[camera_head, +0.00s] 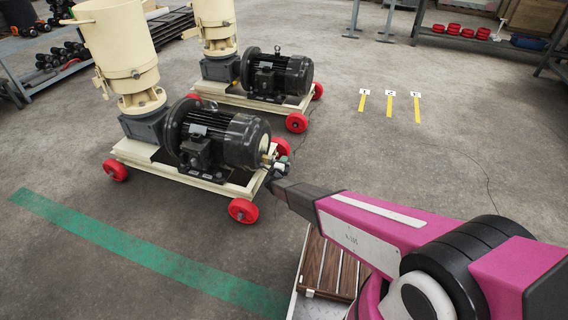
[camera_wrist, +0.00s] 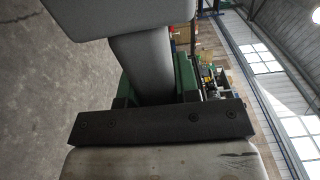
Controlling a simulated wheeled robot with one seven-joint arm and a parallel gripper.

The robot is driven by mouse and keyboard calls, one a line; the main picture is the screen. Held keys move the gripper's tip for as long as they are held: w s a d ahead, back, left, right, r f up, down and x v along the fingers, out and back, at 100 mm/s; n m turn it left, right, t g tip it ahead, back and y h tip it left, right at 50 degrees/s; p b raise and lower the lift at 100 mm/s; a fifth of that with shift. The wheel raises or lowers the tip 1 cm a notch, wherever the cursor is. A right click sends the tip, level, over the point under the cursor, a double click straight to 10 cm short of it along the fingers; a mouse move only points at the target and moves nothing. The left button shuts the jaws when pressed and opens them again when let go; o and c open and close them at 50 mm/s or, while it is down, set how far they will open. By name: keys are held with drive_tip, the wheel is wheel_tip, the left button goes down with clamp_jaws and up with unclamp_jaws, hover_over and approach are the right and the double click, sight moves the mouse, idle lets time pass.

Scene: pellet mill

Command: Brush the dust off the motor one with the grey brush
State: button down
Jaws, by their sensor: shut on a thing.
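Two black ribbed motors sit on cream wheeled frames. The nearer motor (camera_head: 220,138) and the farther motor (camera_head: 277,74) are both in the head view, and I cannot read which is numbered one. My gripper (camera_head: 276,166) is at the right end of the nearer motor, close to its end face; I cannot tell whether anything touches. It is shut on what appears to be the grey brush (camera_wrist: 140,68), whose smooth grey body fills the upper middle of the wrist view. In the head view the brush is too small to make out, and dust is not clearly visible.
Cream hoppers (camera_head: 121,45) rise left of the motors. Red wheels (camera_head: 243,210) carry the frames. A slatted wooden surface (camera_head: 330,268) lies below my arm. A shelf with red parts (camera_head: 468,31) stands at the back right. Open floor lies right of the mills.

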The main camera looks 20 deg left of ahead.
idle(0.5)
drive_tip(key=c, duration=1.6)
unclamp_jaws()
clamp_jaws()
drive_tip(key=shift+w, duration=0.15)
drive_tip(key=shift+w+d, duration=0.1)
drive_tip(key=shift+w, duration=1.1)
